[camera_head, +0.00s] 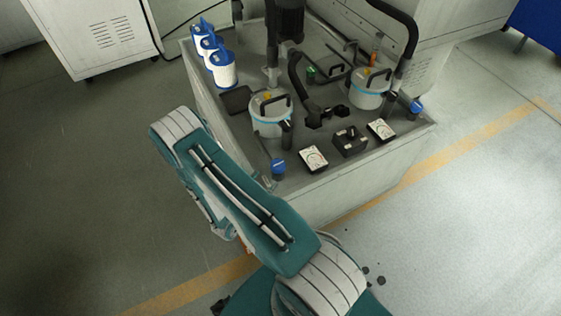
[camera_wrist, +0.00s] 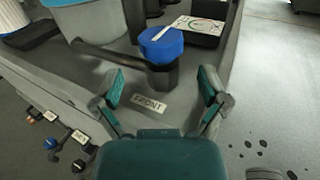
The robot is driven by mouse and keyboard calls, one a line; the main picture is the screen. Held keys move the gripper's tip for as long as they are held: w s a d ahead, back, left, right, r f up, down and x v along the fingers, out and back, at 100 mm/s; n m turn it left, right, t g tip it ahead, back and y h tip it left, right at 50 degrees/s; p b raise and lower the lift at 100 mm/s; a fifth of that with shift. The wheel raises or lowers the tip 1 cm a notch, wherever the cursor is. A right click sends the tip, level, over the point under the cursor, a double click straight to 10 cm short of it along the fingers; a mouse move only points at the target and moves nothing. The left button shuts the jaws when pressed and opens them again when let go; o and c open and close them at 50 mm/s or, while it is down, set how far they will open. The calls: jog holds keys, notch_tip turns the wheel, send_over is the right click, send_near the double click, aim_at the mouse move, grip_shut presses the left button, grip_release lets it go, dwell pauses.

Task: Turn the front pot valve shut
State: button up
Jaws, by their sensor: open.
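The front valve (camera_wrist: 161,46) has a round blue cap with a white stripe slanting up to the right, on a dark body. A dark pipe (camera_wrist: 108,56) joins it from the left. A "FRONT" label (camera_wrist: 150,101) lies just before it. In the head view the valve (camera_head: 278,167) is at the tank's near corner. The front pot (camera_head: 270,117) is pale with a blue band and stands behind it. My gripper (camera_wrist: 160,86) is open and empty, its fingers apart on the near side of the valve, not touching it. The gripper is hidden by my arm in the head view.
A second blue-capped valve (camera_head: 416,106) stands by the rear pot (camera_head: 370,88). Gauge cards (camera_head: 314,159) and a black box (camera_head: 349,141) lie right of the front valve. White-and-blue canisters (camera_head: 222,69) stand at the back left. Small labelled fittings (camera_wrist: 78,166) show lower left.

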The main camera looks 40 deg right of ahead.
aim_at(282, 160)
jog(key=x, duration=0.8)
jog(key=shift+d, duration=0.3)
jog(key=c, duration=1)
